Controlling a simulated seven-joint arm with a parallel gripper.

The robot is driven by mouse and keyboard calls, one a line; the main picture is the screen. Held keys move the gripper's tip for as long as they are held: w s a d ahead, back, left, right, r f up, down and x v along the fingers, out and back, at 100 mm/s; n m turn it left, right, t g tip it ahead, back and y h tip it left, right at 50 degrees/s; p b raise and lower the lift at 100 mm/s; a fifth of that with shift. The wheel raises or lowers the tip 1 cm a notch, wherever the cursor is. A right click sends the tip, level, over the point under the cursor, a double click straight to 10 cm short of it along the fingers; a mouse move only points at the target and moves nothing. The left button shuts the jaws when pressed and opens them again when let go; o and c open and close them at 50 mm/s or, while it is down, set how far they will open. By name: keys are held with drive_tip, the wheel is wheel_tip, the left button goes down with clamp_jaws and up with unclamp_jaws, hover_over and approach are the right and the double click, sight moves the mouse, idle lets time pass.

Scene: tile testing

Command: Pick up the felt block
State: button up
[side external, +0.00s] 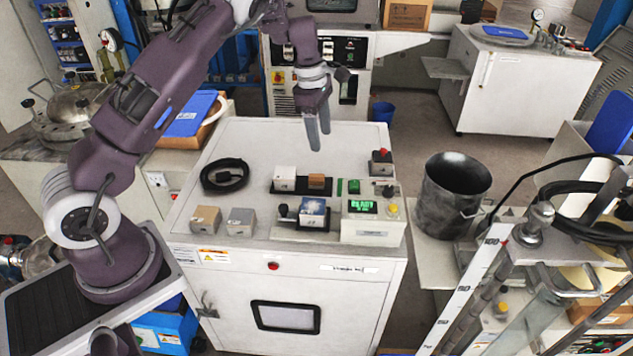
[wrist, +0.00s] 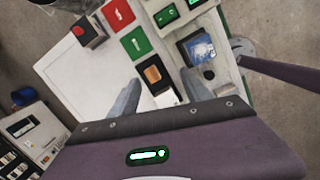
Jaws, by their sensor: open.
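My gripper (side external: 320,140) is open and empty, pointing down above the back of the white bench top. In the wrist view, a small brown block (wrist: 153,74) shows between the two open fingers (wrist: 161,78), below them and untouched. In the side view the brown block (side external: 317,181) sits on a dark tray, right of a white block (side external: 285,175). A tan block (side external: 206,219) and a grey block (side external: 240,221) stand at the front left of the bench top. No label shows which block is felt; the brown one may be it.
A red-button box (side external: 381,162) stands at the back right. The bench top's back left is clear.

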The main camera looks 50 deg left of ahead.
sight(317, 177)
drive_tip(key=a+f+n, duration=0.1)
drive_tip(key=f, duration=0.2)
drive_tip(key=w+a+f+n, duration=0.1)
drive_tip(key=f, duration=0.3)
drive_tip(key=a+f+n+g+y, duration=0.1)
drive_tip(key=a+f, duration=0.1)
drive_tip(key=f, duration=0.2)
drive_tip(key=shift+w, duration=0.4)
drive_tip(key=f, duration=0.7)
drive_tip(key=shift+w+a+f, duration=0.1)
drive_tip(key=shift+w+f, duration=0.15)
drive_tip(key=shift+w, duration=0.1)
clamp_jaws()
